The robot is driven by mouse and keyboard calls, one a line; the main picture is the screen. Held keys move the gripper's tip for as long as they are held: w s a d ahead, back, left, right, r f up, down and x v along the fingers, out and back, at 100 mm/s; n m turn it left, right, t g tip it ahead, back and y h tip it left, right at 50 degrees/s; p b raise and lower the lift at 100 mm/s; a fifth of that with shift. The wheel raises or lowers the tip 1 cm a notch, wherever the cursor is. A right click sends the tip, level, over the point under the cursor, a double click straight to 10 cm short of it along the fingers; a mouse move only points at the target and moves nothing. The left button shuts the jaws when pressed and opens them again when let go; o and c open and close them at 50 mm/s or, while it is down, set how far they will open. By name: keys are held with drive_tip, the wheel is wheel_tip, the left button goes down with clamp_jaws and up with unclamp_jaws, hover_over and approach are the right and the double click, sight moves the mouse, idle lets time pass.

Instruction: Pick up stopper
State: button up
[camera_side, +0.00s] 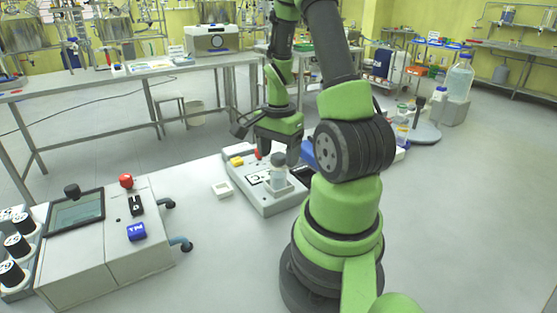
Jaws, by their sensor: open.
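My gripper (266,145) is open, with its black fingers spread and pointing down above a light grey device (268,207). A small bottle (278,174) with a grey top stands upright on this device, just below the right finger. The grey top may be the stopper, but it is too small to tell. A small red piece (258,154) shows between the fingers, and I cannot tell what it is. Nothing is visibly held. My arm hides part of the area right of the device.
A yellow block (237,161) sits on the device's back left. A small white square dish (222,190) lies to its left. A control box (105,235) with a screen, a red button and black and blue switches stands at front left. Bottles (402,130) stand behind my arm. The front middle is clear.

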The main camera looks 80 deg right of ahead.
drive_tip(key=shift+f, duration=0.1)
drive_tip(key=shift+c, duration=0.2)
drive_tip(key=c, duration=0.9)
drive_tip(key=shift+c, duration=0.2)
